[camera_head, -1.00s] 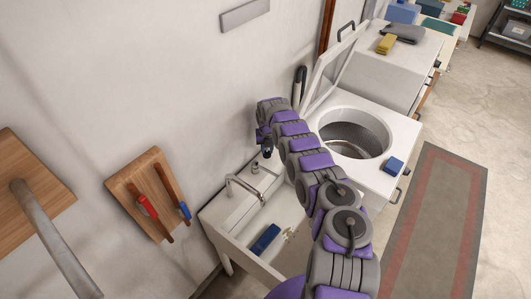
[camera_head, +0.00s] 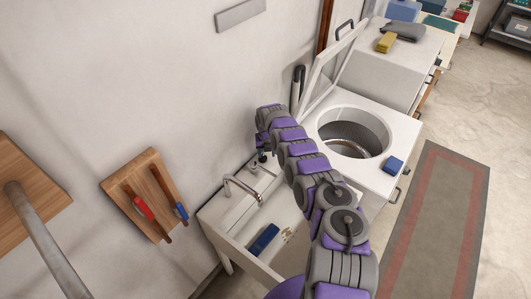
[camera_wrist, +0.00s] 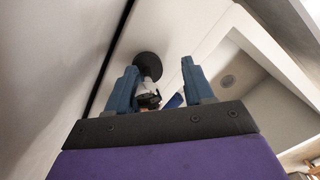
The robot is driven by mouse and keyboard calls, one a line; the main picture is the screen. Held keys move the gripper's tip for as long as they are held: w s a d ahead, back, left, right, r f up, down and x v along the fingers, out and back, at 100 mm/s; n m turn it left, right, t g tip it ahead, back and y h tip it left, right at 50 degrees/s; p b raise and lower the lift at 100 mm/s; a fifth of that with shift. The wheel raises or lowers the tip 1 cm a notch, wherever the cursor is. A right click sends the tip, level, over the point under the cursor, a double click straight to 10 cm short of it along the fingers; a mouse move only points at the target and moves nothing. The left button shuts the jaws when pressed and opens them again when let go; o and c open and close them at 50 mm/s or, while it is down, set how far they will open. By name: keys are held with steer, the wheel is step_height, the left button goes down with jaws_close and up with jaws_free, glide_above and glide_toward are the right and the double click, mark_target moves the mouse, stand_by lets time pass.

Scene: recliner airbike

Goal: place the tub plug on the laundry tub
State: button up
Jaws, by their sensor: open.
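The laundry tub (camera_head: 212,222) is white and stands against the wall, with a faucet (camera_head: 243,183) on its back ledge. A small dark round thing, probably the tub plug (camera_head: 254,168), sits on that ledge behind the faucet. In the wrist view the plug looks like a black disc (camera_wrist: 148,65), seen between the fingertips. My gripper (camera_head: 262,157) points down above the ledge, close to the plug. Its two blue fingers (camera_wrist: 160,64) are apart and nothing is held. I cannot tell the exact gap to the plug.
A blue block (camera_head: 263,240) lies in the tub. A washer with a raised lid (camera_head: 325,65) stands right of the tub, with another blue block (camera_head: 396,164) on top. A wooden board (camera_head: 146,195) holding tools hangs on the left wall.

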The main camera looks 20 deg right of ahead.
steer(key=shift+a+r, duration=0.25)
steer(key=shift+a, duration=0.25)
steer(key=shift+a+r, duration=0.2)
steer(key=shift+r, duration=0.05)
steer(key=r, duration=1)
steer(key=shift+s+d+r, duration=0.15)
steer(key=shift+s+r, duration=0.15)
steer(key=shift+a+r, duration=0.25)
steer(key=shift+r, duration=0.15)
steer(key=s+d+r+m+g+h, duration=0.1)
steer(key=s+r+m+g+h, duration=0.1)
steer(key=s+r+m, duration=1.9)
steer(key=s+a+r+m, duration=0.1)
steer(key=s+a+m, duration=0.3)
steer(key=s, duration=0.7)
steer(key=s+a+r+m+y, duration=0.1)
steer(key=s+a+m, duration=0.3)
steer(key=s, duration=0.8)
steer(key=s+a+r+m+y, duration=0.1)
steer(key=s+a+r+m, duration=0.2)
steer(key=s, duration=0.9)
steer(key=shift+s+a+m+g, duration=0.25)
steer(key=shift+a+m, duration=0.35)
steer(key=shift+a, duration=0.6)
